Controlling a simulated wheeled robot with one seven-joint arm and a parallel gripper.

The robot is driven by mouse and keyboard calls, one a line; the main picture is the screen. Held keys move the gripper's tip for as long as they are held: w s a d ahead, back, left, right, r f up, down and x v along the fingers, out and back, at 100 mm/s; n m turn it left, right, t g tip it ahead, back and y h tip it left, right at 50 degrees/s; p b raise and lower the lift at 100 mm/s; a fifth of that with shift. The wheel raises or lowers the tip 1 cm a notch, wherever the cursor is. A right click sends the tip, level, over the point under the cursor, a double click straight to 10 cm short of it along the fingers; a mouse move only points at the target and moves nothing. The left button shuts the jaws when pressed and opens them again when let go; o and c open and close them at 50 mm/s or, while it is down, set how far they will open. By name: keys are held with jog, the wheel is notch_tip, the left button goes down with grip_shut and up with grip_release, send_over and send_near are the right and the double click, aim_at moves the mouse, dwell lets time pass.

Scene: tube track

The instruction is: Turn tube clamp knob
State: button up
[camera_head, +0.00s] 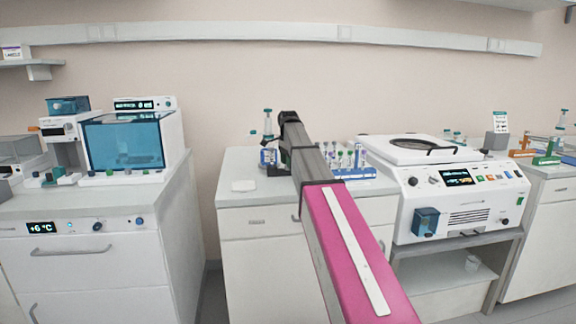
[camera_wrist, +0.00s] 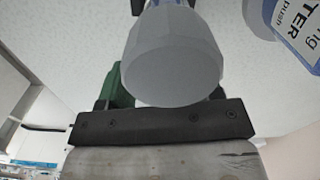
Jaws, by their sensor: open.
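A pale grey faceted, rounded piece (camera_wrist: 172,58) fills the middle of the wrist view, close to the camera. It looks like a knob, but I cannot be sure that it is the tube clamp knob. Green parts (camera_wrist: 118,85) show behind and beside it. My gripper (camera_wrist: 160,122) shows as a dark bar with screws just below this piece. It is open; whether it touches the piece is unclear. In the head view my arm reaches over the middle counter, and my gripper (camera_head: 277,158) is mostly hidden beside small bottles. No clamp can be made out there.
A labelled bottle (camera_wrist: 294,30) stands close at the right of the wrist view. The head view shows a teal-capped bottle (camera_head: 268,122), a blue tube rack (camera_head: 355,173) right of my arm, and a white centrifuge-like machine (camera_head: 455,200). The middle counter's left part (camera_head: 238,200) is mostly clear.

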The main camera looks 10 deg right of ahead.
jog(key=shift+f, duration=0.6)
jog(key=c, duration=0.9)
jog(key=shift+c, duration=0.2)
